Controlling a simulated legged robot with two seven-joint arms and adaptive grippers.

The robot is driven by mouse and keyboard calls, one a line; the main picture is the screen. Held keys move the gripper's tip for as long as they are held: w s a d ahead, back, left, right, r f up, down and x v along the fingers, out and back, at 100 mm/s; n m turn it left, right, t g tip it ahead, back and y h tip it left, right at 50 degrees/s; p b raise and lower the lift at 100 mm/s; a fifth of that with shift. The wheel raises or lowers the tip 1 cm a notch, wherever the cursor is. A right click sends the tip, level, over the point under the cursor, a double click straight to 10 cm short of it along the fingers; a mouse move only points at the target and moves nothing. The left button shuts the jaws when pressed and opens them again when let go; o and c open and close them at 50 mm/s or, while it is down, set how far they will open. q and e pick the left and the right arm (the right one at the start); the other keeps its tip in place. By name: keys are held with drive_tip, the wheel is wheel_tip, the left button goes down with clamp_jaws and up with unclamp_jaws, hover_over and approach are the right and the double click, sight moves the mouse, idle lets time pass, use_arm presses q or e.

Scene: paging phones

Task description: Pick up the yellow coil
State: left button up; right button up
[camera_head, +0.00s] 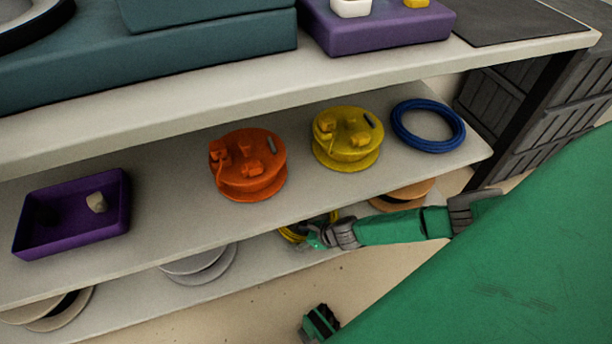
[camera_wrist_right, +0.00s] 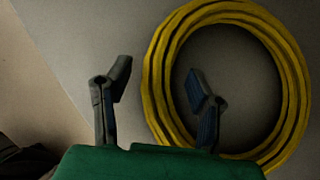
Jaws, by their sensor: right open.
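The yellow coil (camera_wrist_right: 157,85) is a flat ring of several loops lying on a pale surface in the right wrist view. In the head view the coil (camera_head: 291,234) shows only partly on the lower shelf, under the middle shelf's edge and beside my gripper. My right gripper (camera_head: 317,238) reaches in from the right at the lower shelf. In the wrist view my right gripper (camera_wrist_right: 158,82) is open and empty. One finger appears left of the coil's band and the other over its inside; contact cannot be told. My left gripper is not in view.
On the middle shelf (camera_head: 300,212) are an orange reel (camera_head: 250,178), a yellow reel (camera_head: 345,150), a blue coil (camera_head: 428,146) and a purple tray (camera_head: 75,237). This shelf overhangs my right gripper. Pale discs (camera_head: 202,268) and an orange-tan disc (camera_head: 402,203) lie lower.

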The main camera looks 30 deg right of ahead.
drive_tip(key=shift+w+f, duration=0.4)
drive_tip(key=shift+f, duration=0.25)
drive_tip(key=shift+a+r, duration=0.1)
drive_tip(key=shift+a, duration=0.2)
clamp_jaws()
drive_tip(key=shift+r, duration=0.1)
drive_tip(key=shift+d, duration=0.2)
